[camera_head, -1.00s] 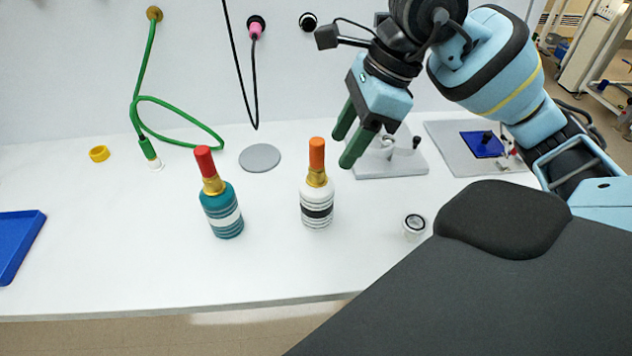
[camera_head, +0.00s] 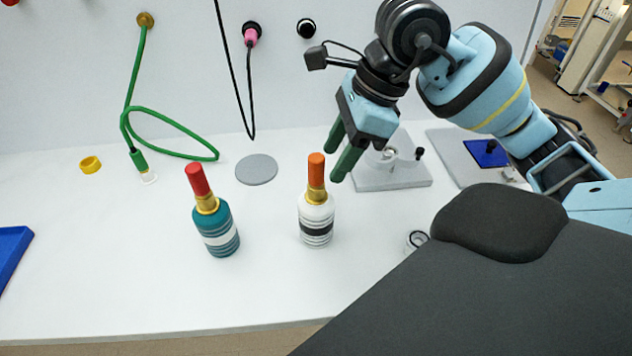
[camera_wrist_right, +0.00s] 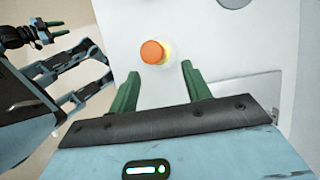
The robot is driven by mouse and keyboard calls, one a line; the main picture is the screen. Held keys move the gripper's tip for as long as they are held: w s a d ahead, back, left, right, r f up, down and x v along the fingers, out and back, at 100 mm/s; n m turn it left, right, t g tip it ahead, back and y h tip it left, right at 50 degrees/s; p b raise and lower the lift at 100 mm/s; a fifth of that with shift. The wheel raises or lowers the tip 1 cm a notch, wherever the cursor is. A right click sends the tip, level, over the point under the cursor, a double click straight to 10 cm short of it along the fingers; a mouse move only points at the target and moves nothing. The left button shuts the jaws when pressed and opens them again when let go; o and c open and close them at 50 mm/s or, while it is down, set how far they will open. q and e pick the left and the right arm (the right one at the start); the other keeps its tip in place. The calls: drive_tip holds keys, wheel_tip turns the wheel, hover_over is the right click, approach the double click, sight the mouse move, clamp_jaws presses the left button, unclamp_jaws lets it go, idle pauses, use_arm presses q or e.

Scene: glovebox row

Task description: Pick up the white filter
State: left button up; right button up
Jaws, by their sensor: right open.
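The white filter (camera_head: 316,222) is a bottle shape with a dark band, a gold neck and an orange top. It stands upright on the white table in the head view. My right gripper (camera_head: 335,163) is open and empty, just right of the orange top and apart from it. In the right wrist view, the orange top (camera_wrist_right: 152,52) shows ahead, between the two green fingers (camera_wrist_right: 160,72). My left gripper (camera_wrist_right: 56,28) shows small at the upper left of that view. It is outside the head view.
A teal bottle (camera_head: 218,232) with a red top stands left of the filter. A grey disc (camera_head: 257,169) lies behind them. A grey fixture (camera_head: 395,178) stands behind to the right. A small round jar (camera_head: 416,240) is partly hidden at the right. The table's front is clear.

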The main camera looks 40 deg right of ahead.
sight(322, 175)
drive_tip(key=shift+a+x, duration=0.15)
drive_tip(key=shift+x, duration=1.1)
drive_tip(key=shift+a+x, duration=0.15)
drive_tip(key=shift+x, duration=1.15)
drive_tip(key=shift+r, duration=0.15)
clamp_jaws()
